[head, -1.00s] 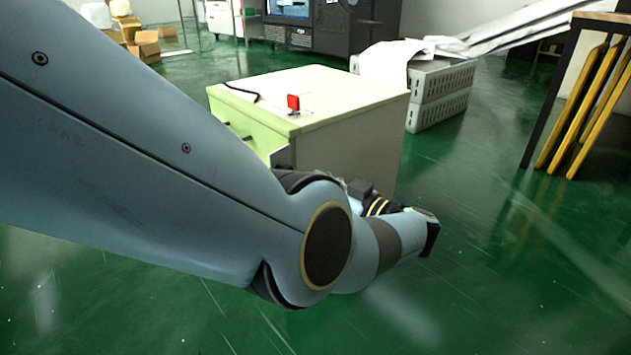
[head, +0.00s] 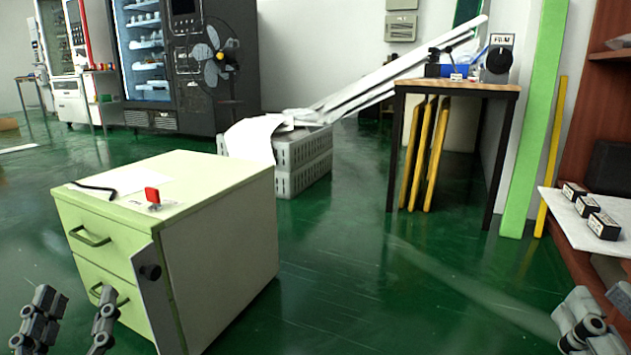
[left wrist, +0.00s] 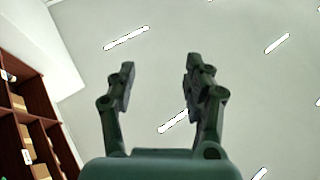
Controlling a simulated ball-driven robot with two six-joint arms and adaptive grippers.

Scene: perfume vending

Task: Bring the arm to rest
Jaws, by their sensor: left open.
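My left gripper (head: 72,318) shows at the bottom left of the head view, with its two fingers apart and nothing between them. In the left wrist view my left gripper (left wrist: 158,85) is also open and empty, pointing up toward the ceiling with its strip lights. Part of my right gripper (head: 585,325) shows at the bottom right corner of the head view. It is cut off by the frame edge, so its opening cannot be told.
A pale green drawer cabinet (head: 228,262) stands front left, with a small red object (head: 152,195) on top. Grey crates (head: 305,165) and a black-legged table (head: 455,88) stand behind. A white shelf (head: 578,228) with small boxes is at right. The green floor (head: 370,290) between is clear.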

